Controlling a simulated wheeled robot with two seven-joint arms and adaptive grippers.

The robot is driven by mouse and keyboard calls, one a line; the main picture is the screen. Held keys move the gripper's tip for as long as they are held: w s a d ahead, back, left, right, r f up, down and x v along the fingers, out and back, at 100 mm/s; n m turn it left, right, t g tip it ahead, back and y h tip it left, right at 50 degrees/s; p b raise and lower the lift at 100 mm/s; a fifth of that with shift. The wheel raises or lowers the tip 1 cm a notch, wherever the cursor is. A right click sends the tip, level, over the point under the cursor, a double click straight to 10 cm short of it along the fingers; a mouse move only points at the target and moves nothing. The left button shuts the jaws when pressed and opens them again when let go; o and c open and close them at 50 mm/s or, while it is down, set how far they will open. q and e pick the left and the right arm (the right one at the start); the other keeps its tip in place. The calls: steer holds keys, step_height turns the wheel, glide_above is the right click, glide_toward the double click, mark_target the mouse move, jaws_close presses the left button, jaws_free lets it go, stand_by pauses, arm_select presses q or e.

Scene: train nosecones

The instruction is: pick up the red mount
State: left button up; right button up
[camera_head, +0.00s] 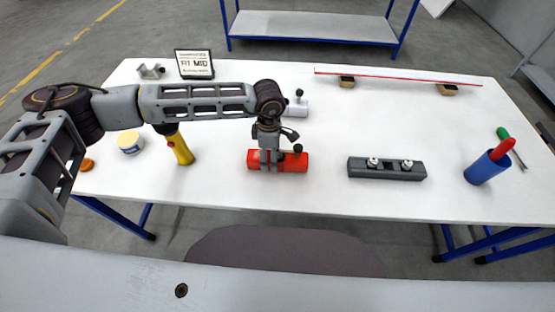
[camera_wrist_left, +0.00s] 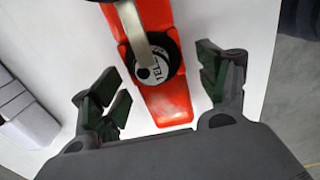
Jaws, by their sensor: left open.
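The red mount (camera_head: 294,162) lies on the white table in the middle of the head view, a long block with a dark round knob on top. My left gripper (camera_head: 268,158) points down at it and hides part of its middle. In the left wrist view the red mount (camera_wrist_left: 166,108) runs between the two spread fingers of my left gripper (camera_wrist_left: 160,88). A metal bar and a round labelled disc sit on it. White table shows between each finger and the mount, so the gripper is open. My right gripper is in neither view.
A white mount (camera_head: 296,108) stands behind the red one and a dark grey mount (camera_head: 384,170) to its right. A yellow-handled tool (camera_head: 180,148) is at the left. A blue cup (camera_head: 481,170) holds a red-handled item at the right. A sign (camera_head: 194,64) stands at the back.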

arm_select(q)
steer(key=shift+f, duration=1.5)
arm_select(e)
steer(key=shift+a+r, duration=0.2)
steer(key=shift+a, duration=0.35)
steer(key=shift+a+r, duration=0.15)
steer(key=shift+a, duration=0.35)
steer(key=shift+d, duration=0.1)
